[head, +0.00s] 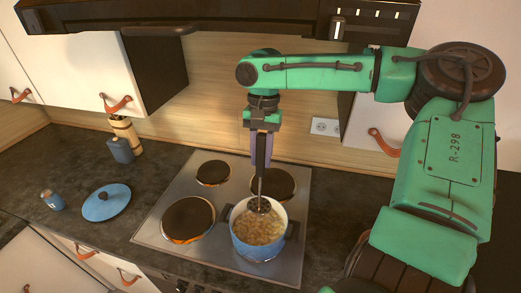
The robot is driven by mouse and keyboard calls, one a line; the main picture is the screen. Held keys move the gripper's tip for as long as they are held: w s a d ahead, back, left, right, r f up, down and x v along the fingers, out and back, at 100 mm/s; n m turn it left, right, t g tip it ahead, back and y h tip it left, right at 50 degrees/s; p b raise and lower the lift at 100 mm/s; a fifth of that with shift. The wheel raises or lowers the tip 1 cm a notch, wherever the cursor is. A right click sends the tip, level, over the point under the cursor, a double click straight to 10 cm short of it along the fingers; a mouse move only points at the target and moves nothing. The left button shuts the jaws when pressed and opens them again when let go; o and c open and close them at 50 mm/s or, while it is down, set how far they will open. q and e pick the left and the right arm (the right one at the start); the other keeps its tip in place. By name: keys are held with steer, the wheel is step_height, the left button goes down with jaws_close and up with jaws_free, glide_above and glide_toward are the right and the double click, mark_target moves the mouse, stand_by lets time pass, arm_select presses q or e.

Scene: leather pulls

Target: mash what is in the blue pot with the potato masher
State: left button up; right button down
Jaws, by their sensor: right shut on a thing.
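The blue pot (254,250) stands on the front right burner of the hob, with its lid off. It holds a lumpy, yellow-brown mass (258,228). My right gripper (262,160) points down above the pot and is shut on the potato masher (260,186). The masher is upright, with its dark head inside the pot at the far side of the contents. I cannot tell how deep the head sits. My left gripper is not in view.
The steel hob (222,225) has several dark burners. A blue lid (107,203) and a small blue shaker (53,200) lie to the left on the dark counter (80,165). A pepper mill (126,130) and a blue-grey container (119,150) stand behind. The range hood (220,18) hangs above.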

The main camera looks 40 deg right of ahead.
steer(key=b, duration=0.1)
glide_above(260, 195)
steer(key=w+d, duration=0.2)
step_height(260, 195, down, 6)
steer(key=shift+s+r, duration=0.1)
steer(key=f+b, duration=0.1)
steer(key=f, duration=0.1)
steer(key=f+b, duration=0.2)
steer(key=f, duration=0.1)
steer(key=s+a+f+b, duration=0.1)
steer(key=f, duration=0.2)
steer(key=shift+f, duration=0.1)
steer(key=shift+a, duration=0.1)
